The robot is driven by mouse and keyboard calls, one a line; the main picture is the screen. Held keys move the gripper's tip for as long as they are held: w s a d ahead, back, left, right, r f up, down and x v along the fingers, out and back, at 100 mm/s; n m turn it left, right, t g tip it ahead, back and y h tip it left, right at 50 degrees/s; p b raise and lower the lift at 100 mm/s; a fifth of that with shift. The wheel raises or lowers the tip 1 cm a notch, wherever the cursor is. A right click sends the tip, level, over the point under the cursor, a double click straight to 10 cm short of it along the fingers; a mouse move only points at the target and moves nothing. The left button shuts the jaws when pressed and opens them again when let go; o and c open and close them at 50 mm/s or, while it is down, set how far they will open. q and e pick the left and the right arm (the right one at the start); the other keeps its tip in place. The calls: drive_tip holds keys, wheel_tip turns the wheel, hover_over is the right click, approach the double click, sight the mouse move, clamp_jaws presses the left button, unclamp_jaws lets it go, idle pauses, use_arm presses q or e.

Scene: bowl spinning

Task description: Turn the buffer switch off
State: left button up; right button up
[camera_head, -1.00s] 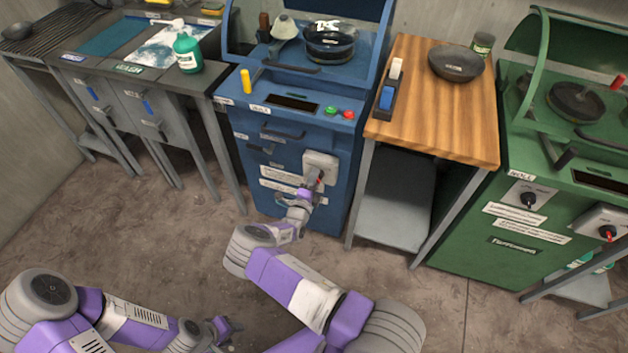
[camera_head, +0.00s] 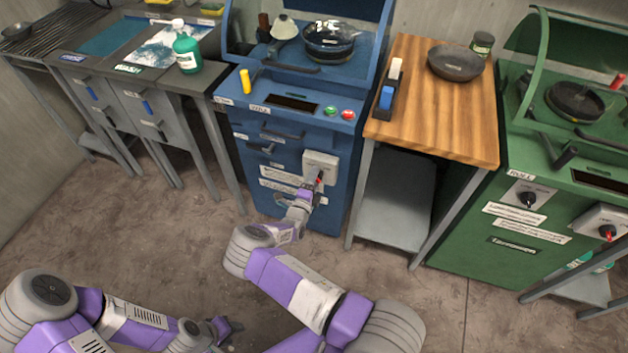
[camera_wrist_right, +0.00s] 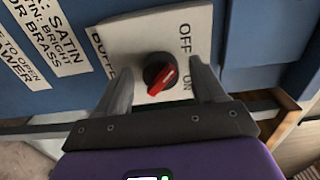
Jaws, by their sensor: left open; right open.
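The buffer switch is a black round knob with a red pointer (camera_wrist_right: 162,79) on a light plate (camera_wrist_right: 125,40) marked BUFFER, OFF and ON. The plate (camera_head: 320,160) is on the front of the blue machine. The red pointer sits diagonally; its exact setting is hard to tell. My right gripper (camera_wrist_right: 160,84) is open, with one finger on each side of the knob; contact cannot be told. In the head view my right gripper (camera_head: 314,187) is at the plate and partly covers the switch. My left gripper (camera_head: 226,328) is open, low at the left, away from the machine.
The blue machine (camera_head: 240,130) has handles and red and green buttons above the switch. A wooden-topped table (camera_head: 430,110) with a dark bowl (camera_head: 455,62) stands to its right. A green machine (camera_head: 480,250) with similar switches is further right. The floor in front is clear.

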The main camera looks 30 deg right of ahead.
drive_tip(key=p+v, duration=0.2)
drive_tip(key=v, duration=0.5)
drive_tip(key=shift+s+a, duration=0.2)
